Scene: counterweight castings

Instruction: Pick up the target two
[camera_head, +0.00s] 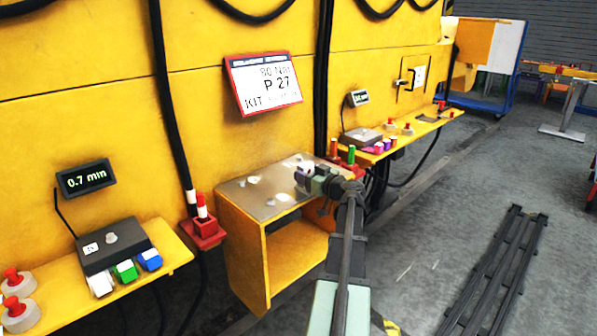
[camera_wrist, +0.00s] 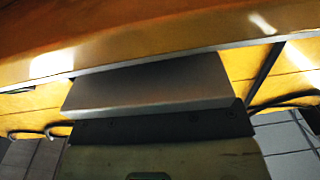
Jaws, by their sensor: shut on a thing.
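My gripper (camera_head: 304,175) is over the back right part of the grey top of a yellow workstand (camera_head: 234,200). It is shut on a small pale and dark thing at its tip. The thing is mostly hidden by the jaws, and I cannot tell which target it is. Several pale shapes (camera_head: 283,197) show on the grey top; they are too small to tell as castings or bright spots. In the wrist view, a smooth grey block (camera_wrist: 150,88) lies just beyond the dark edge of my wrist; I cannot tell whether it is a jaw or the held thing.
A yellow wall carries a sign (camera_head: 264,84) above the stand. A left shelf (camera_head: 165,262) holds a grey box and coloured blocks. Red and green posts (camera_head: 351,155) stand close right of my gripper. A black rack (camera_head: 495,270) lies on the floor at right.

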